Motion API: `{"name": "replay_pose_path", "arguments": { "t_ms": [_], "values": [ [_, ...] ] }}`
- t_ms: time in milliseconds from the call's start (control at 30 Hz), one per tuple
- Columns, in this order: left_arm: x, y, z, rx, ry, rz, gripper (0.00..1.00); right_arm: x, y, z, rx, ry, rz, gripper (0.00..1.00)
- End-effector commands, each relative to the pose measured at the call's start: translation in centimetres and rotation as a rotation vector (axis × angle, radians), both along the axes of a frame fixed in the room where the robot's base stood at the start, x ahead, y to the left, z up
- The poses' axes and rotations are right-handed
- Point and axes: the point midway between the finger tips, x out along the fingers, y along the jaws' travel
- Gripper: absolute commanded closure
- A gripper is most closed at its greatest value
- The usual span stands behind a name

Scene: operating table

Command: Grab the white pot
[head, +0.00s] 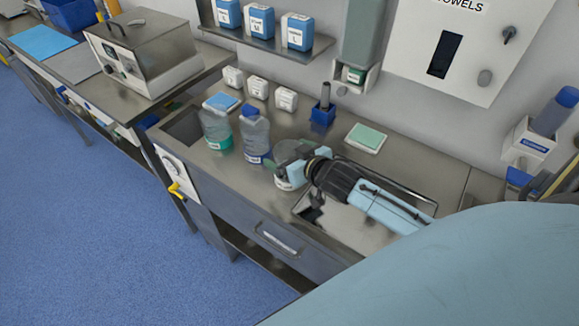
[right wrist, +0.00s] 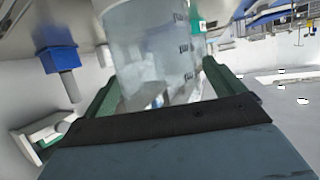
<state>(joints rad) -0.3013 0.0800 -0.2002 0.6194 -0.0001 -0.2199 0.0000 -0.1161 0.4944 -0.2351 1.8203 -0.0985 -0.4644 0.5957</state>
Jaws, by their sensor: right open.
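The pot (head: 287,180) is a pale, translucent container on the steel counter, partly hidden by my right gripper in the head view. In the right wrist view the pot (right wrist: 152,45) is see-through with dark graduation marks and stands between my two green fingers. My right gripper (head: 296,157) is open around the pot. It also shows in the right wrist view (right wrist: 160,85), one finger on each side of the pot. I cannot tell whether either finger touches it. My left gripper is not in view.
Two clear bottles, one with green liquid (head: 217,130) and one with blue (head: 256,136), stand left of the pot. A blue holder (head: 322,114) and a green-topped white dish (head: 366,138) are behind. Several small white boxes (head: 258,87) line the wall.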

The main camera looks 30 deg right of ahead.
Motion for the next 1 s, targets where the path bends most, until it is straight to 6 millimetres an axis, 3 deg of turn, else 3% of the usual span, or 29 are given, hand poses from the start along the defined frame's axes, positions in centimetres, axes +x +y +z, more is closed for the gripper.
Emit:
{"name": "replay_pose_path", "arguments": {
  "t_ms": [67, 500, 767, 1000],
  "values": [
    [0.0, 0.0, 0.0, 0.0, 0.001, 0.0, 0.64, 0.0, 0.0, 0.0, 0.0, 0.0, 0.0, 0.11],
    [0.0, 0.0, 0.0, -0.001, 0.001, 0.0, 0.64, 0.0, 0.0, 0.0, 0.0, 0.0, 0.0, 0.67],
    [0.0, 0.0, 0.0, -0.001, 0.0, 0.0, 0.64, 0.0, 0.0, 0.4, -0.001, -0.001, -0.001, 0.68],
    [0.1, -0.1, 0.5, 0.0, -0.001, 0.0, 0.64, 0.0, -0.1, 4.4, -0.001, -0.006, 0.0, 0.68]
  ]
}}
